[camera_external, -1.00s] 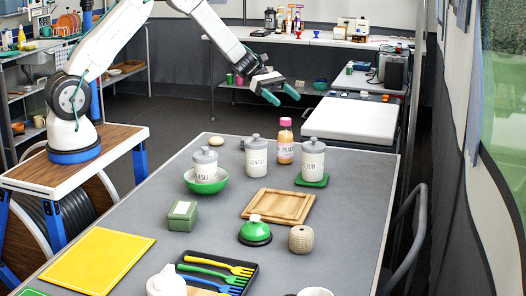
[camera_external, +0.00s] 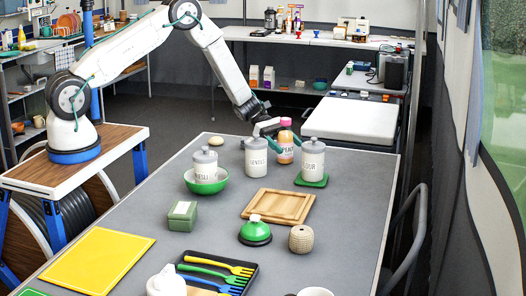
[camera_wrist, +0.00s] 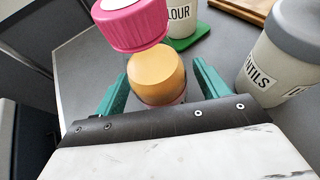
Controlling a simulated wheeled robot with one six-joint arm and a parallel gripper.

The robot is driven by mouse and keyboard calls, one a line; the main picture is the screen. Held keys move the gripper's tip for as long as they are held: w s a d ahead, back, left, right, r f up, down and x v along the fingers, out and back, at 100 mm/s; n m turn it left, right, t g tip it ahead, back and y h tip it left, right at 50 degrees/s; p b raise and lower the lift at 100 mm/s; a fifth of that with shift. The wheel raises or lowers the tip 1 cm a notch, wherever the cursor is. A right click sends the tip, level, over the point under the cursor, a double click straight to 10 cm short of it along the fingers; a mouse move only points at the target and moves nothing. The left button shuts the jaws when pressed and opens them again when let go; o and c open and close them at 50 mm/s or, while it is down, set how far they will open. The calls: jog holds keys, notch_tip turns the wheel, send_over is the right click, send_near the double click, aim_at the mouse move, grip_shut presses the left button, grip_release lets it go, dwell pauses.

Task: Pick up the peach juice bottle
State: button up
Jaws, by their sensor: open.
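The peach juice bottle (camera_external: 284,152) has a pink cap and an orange body with a pink label. It stands upright near the far end of the grey table, between two lidded canisters. My gripper (camera_external: 275,146) is at the bottle, low over the table's far end. In the wrist view the bottle (camera_wrist: 158,78) sits between the two green fingers of my gripper (camera_wrist: 158,90). The fingers are open, one on each side of the bottle, with a visible gap on the right. The lower part of the bottle is partly hidden by the gripper's dark edge.
The lentils canister (camera_external: 256,160) is close beside my gripper; it also shows in the wrist view (camera_wrist: 280,60). The flour canister (camera_external: 313,158) stands on a green coaster to the right. A canister in a green bowl (camera_external: 206,186) is left. A wooden board (camera_external: 279,193) lies nearer.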

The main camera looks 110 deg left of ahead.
jog(key=shift+x, duration=0.8)
jog(key=shift+c, duration=0.2)
jog(key=shift+r, duration=0.1)
jog(key=c, duration=1.2)
